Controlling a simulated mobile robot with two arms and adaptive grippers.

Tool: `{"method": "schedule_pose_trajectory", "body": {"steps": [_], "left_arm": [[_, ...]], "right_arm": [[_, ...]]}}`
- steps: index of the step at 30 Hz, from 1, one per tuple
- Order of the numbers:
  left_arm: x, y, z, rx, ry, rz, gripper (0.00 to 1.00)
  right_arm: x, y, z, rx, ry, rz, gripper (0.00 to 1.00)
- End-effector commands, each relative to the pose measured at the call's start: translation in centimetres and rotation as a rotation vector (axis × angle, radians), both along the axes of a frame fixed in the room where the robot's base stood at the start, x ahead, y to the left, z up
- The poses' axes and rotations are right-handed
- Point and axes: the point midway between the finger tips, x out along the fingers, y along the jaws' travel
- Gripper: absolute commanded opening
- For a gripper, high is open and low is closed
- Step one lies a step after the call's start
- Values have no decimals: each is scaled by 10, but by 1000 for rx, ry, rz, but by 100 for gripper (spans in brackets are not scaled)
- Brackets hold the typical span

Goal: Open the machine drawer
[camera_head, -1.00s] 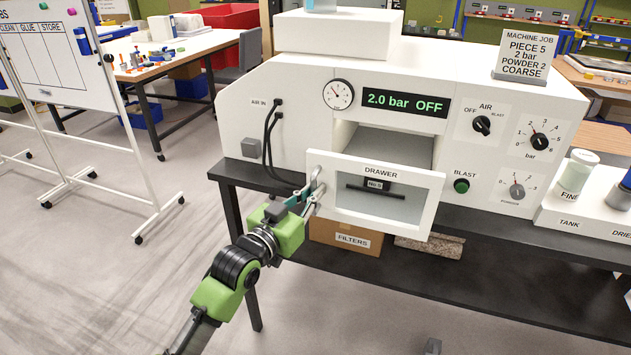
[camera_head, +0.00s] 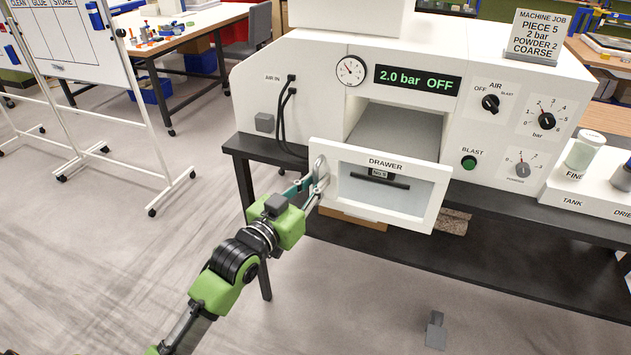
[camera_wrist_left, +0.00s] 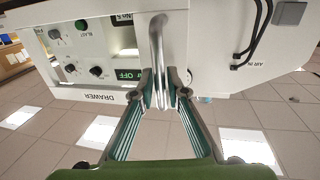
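The machine drawer (camera_head: 436,200) is pulled out of the white machine (camera_head: 306,72), with a gap behind its front. Its white front has a pane with a dark bar and a small "No 5" tag showing. A silver handle (camera_head: 321,171) stands at the front's left edge. My left gripper (camera_head: 317,184) is at this handle. In the left wrist view, its two fingers (camera_wrist_left: 158,88) lie on either side of the silver handle (camera_wrist_left: 157,40) and appear closed on it. The exact contact is partly hidden. My right gripper is not in view.
A dark table (camera_head: 498,235) carries the machine. A box (camera_head: 352,219) below is mostly hidden by the drawer. A whiteboard stand (camera_head: 152,120) is on the left. Jars (camera_head: 583,152) stand at the right. The floor in front is mostly clear, with a small grey object (camera_head: 435,332).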

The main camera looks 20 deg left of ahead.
Motion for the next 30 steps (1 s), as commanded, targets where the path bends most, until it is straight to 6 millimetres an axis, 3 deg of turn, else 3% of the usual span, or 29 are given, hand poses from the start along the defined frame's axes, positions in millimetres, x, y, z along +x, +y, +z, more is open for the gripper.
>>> {"method": "schedule_pose_trajectory", "body": {"steps": [14,30], "left_arm": [[-6,2,-1,0,2,0,26],[-96,23,-2,1,4,0,26]], "right_arm": [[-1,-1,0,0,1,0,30],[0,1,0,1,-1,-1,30]]}}
